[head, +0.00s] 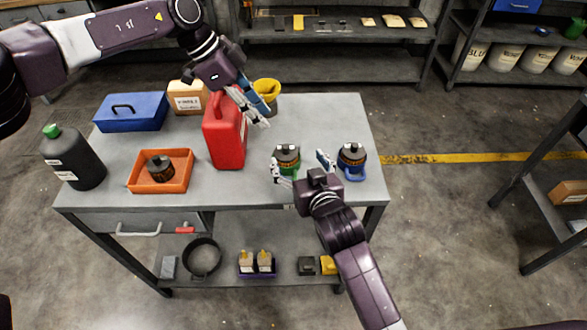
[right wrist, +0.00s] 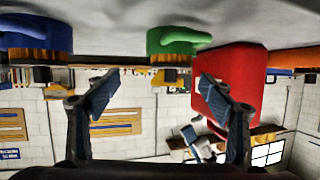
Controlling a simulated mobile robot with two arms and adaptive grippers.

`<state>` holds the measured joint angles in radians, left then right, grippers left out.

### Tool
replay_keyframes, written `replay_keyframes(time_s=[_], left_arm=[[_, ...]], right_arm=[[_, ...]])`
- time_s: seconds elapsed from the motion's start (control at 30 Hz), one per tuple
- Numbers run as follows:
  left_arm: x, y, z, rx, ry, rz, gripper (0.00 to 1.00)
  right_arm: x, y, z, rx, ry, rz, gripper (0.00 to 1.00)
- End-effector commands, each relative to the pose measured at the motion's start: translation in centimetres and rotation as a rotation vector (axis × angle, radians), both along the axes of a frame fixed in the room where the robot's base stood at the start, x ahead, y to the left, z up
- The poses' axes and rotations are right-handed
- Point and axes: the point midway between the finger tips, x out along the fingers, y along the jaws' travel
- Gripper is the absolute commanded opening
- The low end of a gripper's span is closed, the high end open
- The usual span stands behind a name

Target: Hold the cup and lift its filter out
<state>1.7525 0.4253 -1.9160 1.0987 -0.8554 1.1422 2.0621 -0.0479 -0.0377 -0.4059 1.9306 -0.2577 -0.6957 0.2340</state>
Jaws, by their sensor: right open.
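A green cup (head: 289,170) stands on the table in the head view, with a dark ribbed filter (head: 287,153) sitting in its top. The green cup also shows in the right wrist view (right wrist: 172,41), which is upside down. My right gripper (head: 301,167) is open and empty, its fingers spread just in front of the green cup and apart from it. To the right stands a blue cup (head: 354,174) with a similar filter (head: 352,155). My left gripper (head: 266,116) hangs above the table near the red can, pointing down and right; its finger gap is unclear.
A red can (head: 226,143) stands left of the green cup, with a yellow funnel (head: 267,87) behind. An orange tray (head: 134,183) holds a dark round part (head: 160,168). The table's back right is clear.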

Motion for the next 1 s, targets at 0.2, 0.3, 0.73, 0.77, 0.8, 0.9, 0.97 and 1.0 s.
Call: replay_keyframes(time_s=[0.2, 0.3, 0.73, 0.77, 0.8, 0.9, 0.97, 1.0], left_arm=[[0.0, 0.0, 0.0, 0.000, 0.000, 0.000, 0.29], [0.0, 0.0, 0.0, 0.000, 0.000, 0.000, 0.29], [0.0, 0.0, 0.0, 0.000, 0.000, 0.000, 0.29], [0.0, 0.0, 0.0, 0.000, 0.000, 0.000, 0.29], [0.0, 0.0, 0.0, 0.000, 0.000, 0.000, 0.29], [0.0, 0.0, 0.0, 0.000, 0.000, 0.000, 0.29], [0.0, 0.0, 0.0, 0.000, 0.000, 0.000, 0.29], [0.0, 0.0, 0.0, 0.000, 0.000, 0.000, 0.29]], right_arm=[[-1.2, 1.5, -1.5, -0.041, 0.031, 0.025, 0.75], [-0.1, 1.8, -1.9, -0.042, 0.031, 0.025, 0.75], [4.8, 3.0, -4.0, -0.039, 0.031, 0.024, 0.75], [5.0, 3.1, -4.0, -0.039, 0.031, 0.024, 0.75], [5.1, 3.1, -4.2, -0.038, 0.031, 0.025, 0.75], [5.3, 3.2, -4.3, -0.038, 0.032, 0.025, 0.75], [5.3, 3.2, -4.3, -0.038, 0.031, 0.025, 0.75], [5.3, 3.2, -4.3, -0.038, 0.031, 0.025, 0.75]])
